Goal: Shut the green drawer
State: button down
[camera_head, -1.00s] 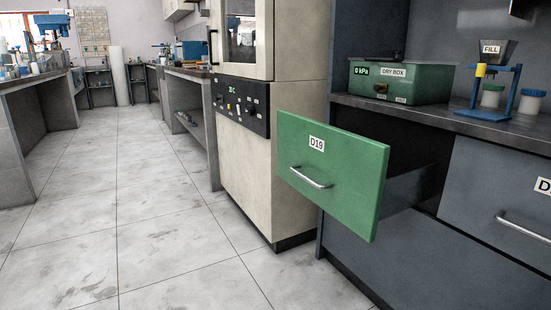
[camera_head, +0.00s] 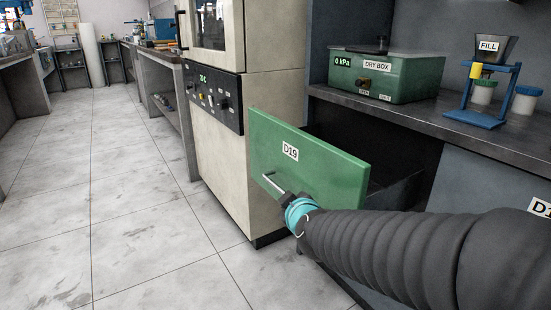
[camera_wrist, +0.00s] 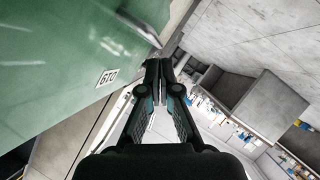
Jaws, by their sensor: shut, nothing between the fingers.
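The green drawer (camera_head: 325,165), labelled D19, stands well out of the dark cabinet. Its open top shows behind the front panel. Its silver bar handle (camera_head: 269,183) is on the front, and its right end is hidden by my gripper (camera_head: 284,197). In the wrist view the green front (camera_wrist: 60,60) fills the upper left, with the handle (camera_wrist: 138,27) just beyond my shut, empty fingertips (camera_wrist: 158,66). I cannot tell whether the fingertips touch the handle or the front.
A cream cabinet (camera_head: 216,145) with a control panel stands left of the drawer. A green dry box (camera_head: 390,78) and a blue stand (camera_head: 475,118) with a FILL hopper are on the counter (camera_head: 425,118) above. The tiled floor (camera_head: 130,200) at left is clear.

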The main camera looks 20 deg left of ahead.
jog(key=w+a+r+n+t+p, duration=0.1)
jog(key=w+a+n+t, duration=0.1)
jog(key=a, duration=0.4)
jog(key=n+t+h+p, duration=0.2)
jog(key=n+t+h, duration=0.1)
jog(key=t+h, duration=0.15)
send_near(275, 160)
jog(key=w+a, duration=0.3)
jog(key=shift+w+d+r+n, duration=0.15)
jog(key=shift+w+d, duration=0.25)
jog(key=shift+w, duration=0.2)
jog(key=shift+w+d+f+n, duration=0.15)
jog(key=shift+w+d, duration=0.25)
jog(key=shift+w, duration=0.25)
jog(key=shift+w+d+r, duration=0.1)
jog(key=shift+w+d, duration=0.2)
jog(key=shift+w, duration=0.1)
